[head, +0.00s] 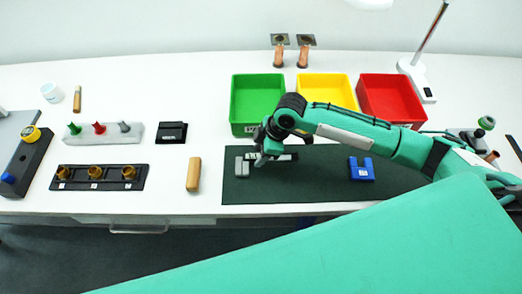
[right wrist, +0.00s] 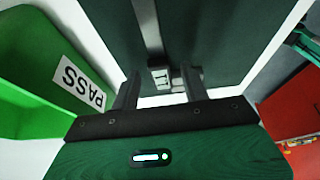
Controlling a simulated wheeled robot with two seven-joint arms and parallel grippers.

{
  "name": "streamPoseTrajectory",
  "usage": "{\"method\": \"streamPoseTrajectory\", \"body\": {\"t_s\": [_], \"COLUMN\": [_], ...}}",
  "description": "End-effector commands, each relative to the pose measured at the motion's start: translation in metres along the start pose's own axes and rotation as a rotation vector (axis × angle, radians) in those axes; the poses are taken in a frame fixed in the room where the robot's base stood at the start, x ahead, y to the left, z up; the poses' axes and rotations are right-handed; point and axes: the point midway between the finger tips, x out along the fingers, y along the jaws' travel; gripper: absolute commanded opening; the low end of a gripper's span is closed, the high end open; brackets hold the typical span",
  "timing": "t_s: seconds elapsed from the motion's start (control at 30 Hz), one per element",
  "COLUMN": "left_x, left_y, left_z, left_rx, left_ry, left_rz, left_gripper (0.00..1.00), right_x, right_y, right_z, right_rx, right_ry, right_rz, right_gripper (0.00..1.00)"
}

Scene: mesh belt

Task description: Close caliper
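The caliper (head: 242,168) lies on the dark green mat (head: 310,180), near its left end, with grey parts showing left of my right gripper. Its grey beam and a small pale display (right wrist: 160,75) show in the right wrist view. My right gripper (head: 263,160) is over the caliper, pointing down and partly covering it. In the right wrist view its two fingers (right wrist: 158,92) stand apart, with the display between them and a gap beside the left finger. Whether the caliper's jaws touch cannot be told. My left gripper is not in view.
Green (head: 257,104), yellow (head: 327,90) and red (head: 390,98) bins stand behind the mat. A blue block (head: 361,168) lies on the mat to the right. A tan block (head: 194,174) lies left of the mat. A black holder (head: 97,177) stands further left.

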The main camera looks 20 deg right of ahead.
Motion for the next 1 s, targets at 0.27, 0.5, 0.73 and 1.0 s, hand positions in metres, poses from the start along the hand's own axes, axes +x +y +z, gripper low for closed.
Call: {"method": "streamPoseTrajectory", "body": {"t_s": [0.27, 0.5, 0.73, 1.0], "left_x": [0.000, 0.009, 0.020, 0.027], "left_y": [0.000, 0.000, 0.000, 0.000], "left_z": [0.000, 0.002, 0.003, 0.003], "left_rx": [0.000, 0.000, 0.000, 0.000], "left_ry": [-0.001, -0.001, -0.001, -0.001], "left_rz": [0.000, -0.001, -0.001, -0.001], "left_gripper": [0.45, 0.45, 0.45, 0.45], "right_x": [-0.001, -0.029, -0.082, -0.128], "right_y": [0.000, 0.001, 0.001, 0.001], "right_z": [0.000, 0.001, 0.001, 0.000], "right_rx": [0.000, -0.002, -0.002, -0.001], "right_ry": [0.000, 0.001, 0.000, 0.001], "right_rz": [0.001, 0.005, 0.005, 0.002], "right_gripper": [0.45, 0.45, 0.45, 0.45]}}
